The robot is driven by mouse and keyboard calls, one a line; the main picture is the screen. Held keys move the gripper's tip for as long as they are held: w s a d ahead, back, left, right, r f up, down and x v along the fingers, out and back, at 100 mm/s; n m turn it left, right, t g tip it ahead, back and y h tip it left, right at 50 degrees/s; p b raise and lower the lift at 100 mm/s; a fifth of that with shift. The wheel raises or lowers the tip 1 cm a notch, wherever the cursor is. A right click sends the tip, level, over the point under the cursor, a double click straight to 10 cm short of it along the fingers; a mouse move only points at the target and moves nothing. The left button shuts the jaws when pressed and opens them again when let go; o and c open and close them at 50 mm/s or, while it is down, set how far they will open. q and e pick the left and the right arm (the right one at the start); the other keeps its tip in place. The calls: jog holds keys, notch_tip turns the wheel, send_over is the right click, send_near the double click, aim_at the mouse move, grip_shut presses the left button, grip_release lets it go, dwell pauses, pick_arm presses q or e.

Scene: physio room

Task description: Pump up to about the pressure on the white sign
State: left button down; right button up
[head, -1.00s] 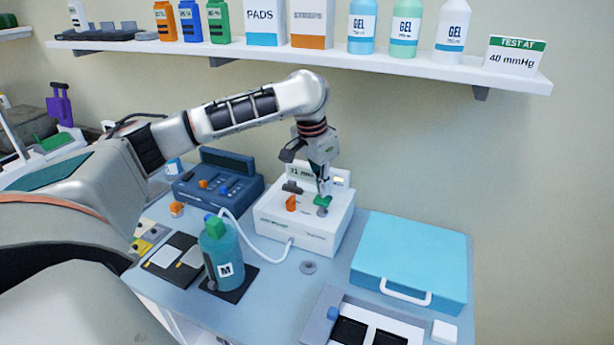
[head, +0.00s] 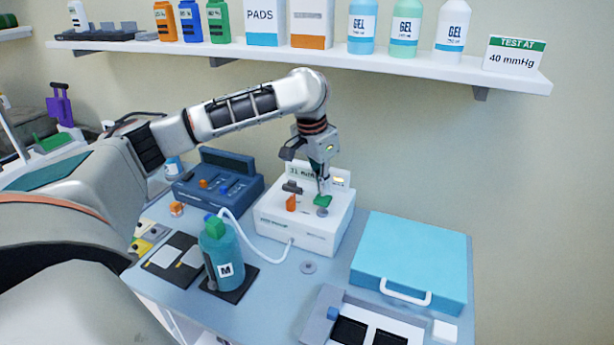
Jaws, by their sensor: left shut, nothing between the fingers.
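The white sign (head: 515,56) on the shelf at top right has a green band reading TEST AT and shows 40 mmHg. The white pump unit (head: 303,225) stands on the blue table. Its display (head: 301,172) appears to read about 31 mmHg, partly covered by my gripper. An orange control (head: 291,203) and a green control (head: 323,201) are on its top. My left gripper (head: 323,191) is shut and empty, pointing down with its tips right at the green control; I cannot tell if they press it. My right gripper is not in view.
A teal bottle (head: 223,254) marked M, with a white hose to the pump unit, stands at front left. A dark blue device (head: 218,182) is behind left. A light blue case (head: 411,258) is at right. The shelf (head: 330,58) hangs above my arm.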

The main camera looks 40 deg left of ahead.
aim_at(322, 199)
pick_arm(q)
jog(key=shift+f, duration=2.05)
jog(key=shift+r, duration=2.2)
jog(key=shift+r, duration=0.1)
jog(key=shift+r, duration=2.45)
